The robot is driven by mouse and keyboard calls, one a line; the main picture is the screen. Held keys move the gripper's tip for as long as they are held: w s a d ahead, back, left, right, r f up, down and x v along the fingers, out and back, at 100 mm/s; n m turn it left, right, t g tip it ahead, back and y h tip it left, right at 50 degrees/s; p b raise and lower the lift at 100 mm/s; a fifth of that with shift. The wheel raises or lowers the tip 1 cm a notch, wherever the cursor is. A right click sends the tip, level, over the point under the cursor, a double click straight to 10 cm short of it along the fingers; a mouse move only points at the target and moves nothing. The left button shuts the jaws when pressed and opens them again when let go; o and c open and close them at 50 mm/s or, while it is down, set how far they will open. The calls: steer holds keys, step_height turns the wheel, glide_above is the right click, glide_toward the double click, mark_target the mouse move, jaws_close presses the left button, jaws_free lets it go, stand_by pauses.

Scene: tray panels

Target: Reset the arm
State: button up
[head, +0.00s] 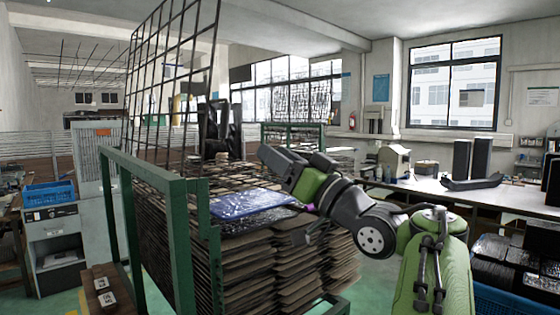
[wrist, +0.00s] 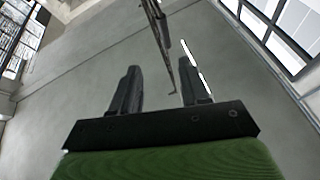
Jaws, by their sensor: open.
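My arm reaches from the lower right of the head view, with its green and black links folded toward the centre. My gripper's two black fingers show in the wrist view (wrist: 158,68), spread apart with nothing between them. Beyond the fingers are a grey surface that looks like the ceiling and a thin dark rod. I cannot make out the fingers clearly there.
A green-framed wire cage (head: 172,215) stands left of the arm, holding the panels and a blue plastic-wrapped packet (head: 240,204). A long white table (head: 425,190) runs behind the arm. A blue crate (head: 500,298) of dark parts is at the lower right. Some green floor shows clear.

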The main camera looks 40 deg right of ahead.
steer(key=w+a+f+g+h, duration=0.1)
steer(key=w+a+f+g, duration=0.15)
steer(key=a+f, duration=0.45)
steer(key=w+a+f+g+h, duration=0.1)
steer(key=a+f+g, duration=0.3)
steer(key=a+f, duration=0.3)
steer(key=s+a+f+g, duration=0.3)
steer(key=s+f+g, duration=0.2)
steer(key=s+f, duration=0.6)
steer(key=s+a+f+g+h+p, duration=0.1)
steer(key=s+a+f+g, duration=0.3)
steer(key=s+f, duration=0.7)
steer(key=shift+a+f+n+g, duration=0.2)
steer(key=shift+f+n+g, duration=0.1)
steer(key=shift+g, duration=0.45)
steer(key=shift+w+r, duration=0.1)
